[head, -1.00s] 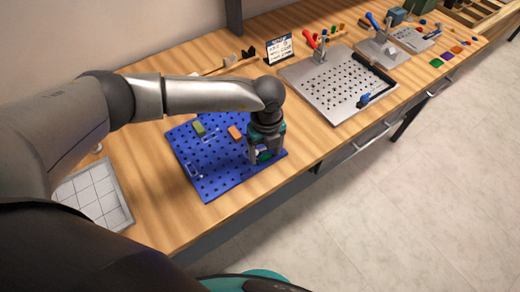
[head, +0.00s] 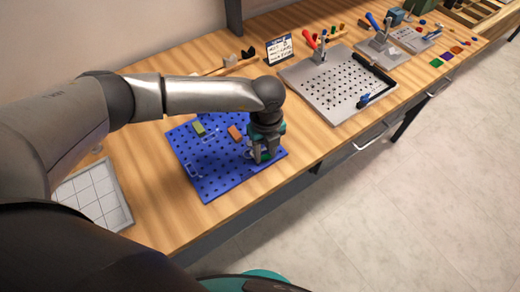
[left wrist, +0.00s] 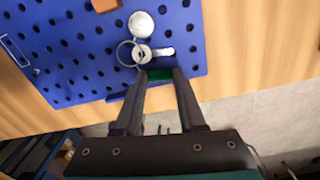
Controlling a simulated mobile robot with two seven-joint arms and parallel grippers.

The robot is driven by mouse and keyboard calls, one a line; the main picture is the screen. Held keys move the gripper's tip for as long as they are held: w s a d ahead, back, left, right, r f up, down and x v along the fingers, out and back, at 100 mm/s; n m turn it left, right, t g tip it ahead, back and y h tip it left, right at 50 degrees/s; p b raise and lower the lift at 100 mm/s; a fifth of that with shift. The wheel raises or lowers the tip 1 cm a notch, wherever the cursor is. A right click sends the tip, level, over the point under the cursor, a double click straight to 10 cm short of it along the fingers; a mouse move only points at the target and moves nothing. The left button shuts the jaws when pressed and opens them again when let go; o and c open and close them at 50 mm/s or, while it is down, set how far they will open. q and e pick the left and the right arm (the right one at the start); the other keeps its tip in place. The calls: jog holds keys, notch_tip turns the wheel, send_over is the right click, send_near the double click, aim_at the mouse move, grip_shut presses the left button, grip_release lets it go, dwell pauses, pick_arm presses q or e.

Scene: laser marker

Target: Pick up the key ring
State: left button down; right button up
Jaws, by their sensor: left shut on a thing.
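A key ring (left wrist: 125,53) shows in the left wrist view on the blue perforated board, with a silver key (left wrist: 160,52) and a round metal disc (left wrist: 141,25) by it. A green piece (left wrist: 159,75), seemingly the key ring's tag, lies on the near side, just past the fingertips. My left gripper (left wrist: 160,78) is shut on this green piece, low over the board; the fingers hide part of it. In the head view my left gripper (head: 263,156) is at the board's right end. My right gripper is not in view.
The blue board (head: 218,178) also bears an olive-green tag (head: 199,129) and an orange tag (head: 235,132). A grey perforated plate (head: 325,91) and a small sign (head: 279,48) stand farther right. A white gridded tray (head: 92,198) lies left. Bare wood lies between.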

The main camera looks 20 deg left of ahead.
aim_at(265, 156)
pick_arm(q)
jog(key=shift+r, duration=0.15)
notch_tip(265, 156, up, 20)
jog(key=p, duration=0.1)
dwell(0.4)
dwell(0.5)
